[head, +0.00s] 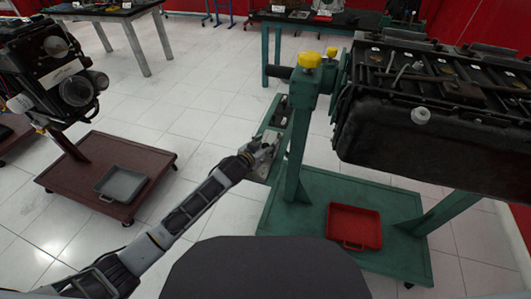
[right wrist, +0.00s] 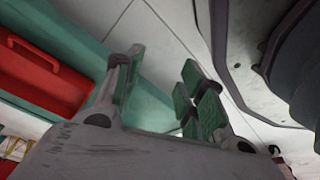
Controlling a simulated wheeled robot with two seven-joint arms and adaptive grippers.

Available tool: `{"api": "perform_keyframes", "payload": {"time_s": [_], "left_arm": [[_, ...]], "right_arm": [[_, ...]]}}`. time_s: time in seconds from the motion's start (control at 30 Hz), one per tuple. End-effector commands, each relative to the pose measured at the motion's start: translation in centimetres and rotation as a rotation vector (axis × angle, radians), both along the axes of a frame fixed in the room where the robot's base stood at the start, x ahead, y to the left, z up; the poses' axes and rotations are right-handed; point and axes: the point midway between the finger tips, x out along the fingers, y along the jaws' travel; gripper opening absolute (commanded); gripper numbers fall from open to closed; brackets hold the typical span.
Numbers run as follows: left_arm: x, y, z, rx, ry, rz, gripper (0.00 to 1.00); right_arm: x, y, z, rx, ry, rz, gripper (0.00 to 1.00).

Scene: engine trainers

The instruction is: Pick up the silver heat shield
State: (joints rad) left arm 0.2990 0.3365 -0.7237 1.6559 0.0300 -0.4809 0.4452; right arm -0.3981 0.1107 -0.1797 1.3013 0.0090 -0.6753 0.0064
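I cannot make out a silver heat shield for certain in either view. In the head view my left gripper (head: 266,152) reaches to the narrow green shelf (head: 272,108) beside the green engine stand's post. It is small there, and I cannot tell whether its fingers are apart or hold something. A small dark item (head: 281,113) lies on that shelf beyond the gripper. My right gripper (right wrist: 164,72) shows only in the right wrist view. Its green-padded fingers are apart with nothing between them, above the floor and the edge of the green base.
A black engine (head: 430,120) hangs on the green stand (head: 296,150) at right. A red tray (head: 354,226) sits on the stand's base. At left, another engine (head: 55,65) stands on a brown cart with a grey tray (head: 122,184). White floor lies between.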

Motion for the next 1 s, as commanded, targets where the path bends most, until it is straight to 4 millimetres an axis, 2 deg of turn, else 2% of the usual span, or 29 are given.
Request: {"api": "perform_keyframes", "payload": {"time_s": [0.03,0.4,0.77,1.0], "left_arm": [[0.0,0.0,0.0,0.000,0.000,0.000,0.46],[0.0,0.0,0.0,0.000,0.000,0.000,0.00],[0.0,0.0,0.2,-0.001,-0.003,0.000,0.00],[0.1,0.0,1.4,-0.001,-0.003,0.000,0.00]], "right_arm": [[-0.1,-0.2,-0.1,-0.003,0.003,0.000,0.40],[-0.3,-0.8,-0.2,-0.011,0.005,0.003,0.40],[0.2,-0.2,0.1,-0.002,-0.006,0.000,0.40],[-0.1,0.3,-0.1,0.006,-0.008,-0.004,0.40]]}}
